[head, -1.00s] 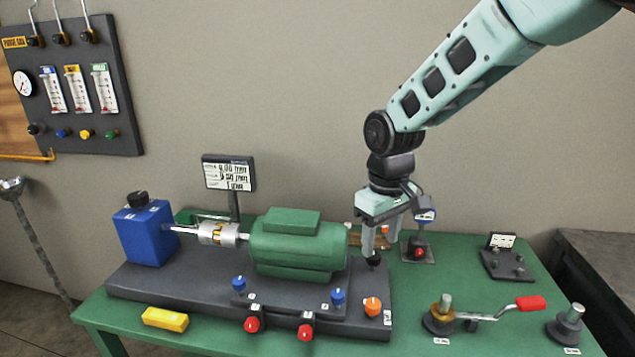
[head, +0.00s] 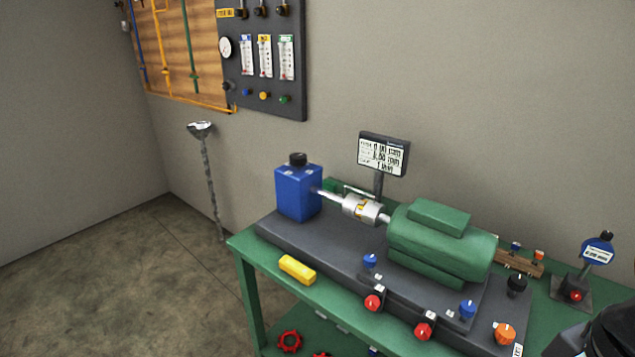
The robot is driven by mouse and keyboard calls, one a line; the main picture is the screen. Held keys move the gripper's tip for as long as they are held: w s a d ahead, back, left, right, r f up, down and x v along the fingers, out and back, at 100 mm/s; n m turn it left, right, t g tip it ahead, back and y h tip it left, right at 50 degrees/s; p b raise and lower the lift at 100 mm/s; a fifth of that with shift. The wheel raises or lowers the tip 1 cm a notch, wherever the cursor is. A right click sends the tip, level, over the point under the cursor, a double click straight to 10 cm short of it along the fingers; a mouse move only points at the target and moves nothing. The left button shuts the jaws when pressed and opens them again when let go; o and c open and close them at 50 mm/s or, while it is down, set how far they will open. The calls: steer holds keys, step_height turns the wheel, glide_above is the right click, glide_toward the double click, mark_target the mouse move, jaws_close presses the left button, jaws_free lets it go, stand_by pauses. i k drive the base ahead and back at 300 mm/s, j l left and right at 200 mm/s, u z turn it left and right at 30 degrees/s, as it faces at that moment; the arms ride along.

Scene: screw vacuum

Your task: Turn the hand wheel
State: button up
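A red wheel-shaped part (head: 290,341) lies on the lower shelf of the green table, near the bottom edge of the head view. A second red part (head: 320,354) beside it is cut off by the frame edge. I cannot tell whether either is the hand wheel. On the tabletop, a silver coupling (head: 362,209) sits on the shaft between a blue box (head: 297,192) and a green motor (head: 442,242). My gripper is not in view. A dark rounded shape at the lower right corner may be part of my arm.
The dark base plate (head: 325,238) carries blue, black, orange and red knobs. A small display (head: 384,153) stands behind it. A yellow block (head: 297,269) lies at the front left. A panel with gauges (head: 264,60) hangs on the wall. The floor at left is clear.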

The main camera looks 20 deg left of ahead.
mark_target(296, 160)
steer(key=i+j+z, duration=0.2)
steer(key=j, duration=1)
steer(key=j+z, duration=0.2)
steer(key=j, duration=1.05)
steer(key=i+j, duration=0.25)
steer(key=i+j+z, duration=0.15)
steer(key=j, duration=0.25)
steer(key=i+l, duration=0.05)
steer(key=i, duration=0.05)
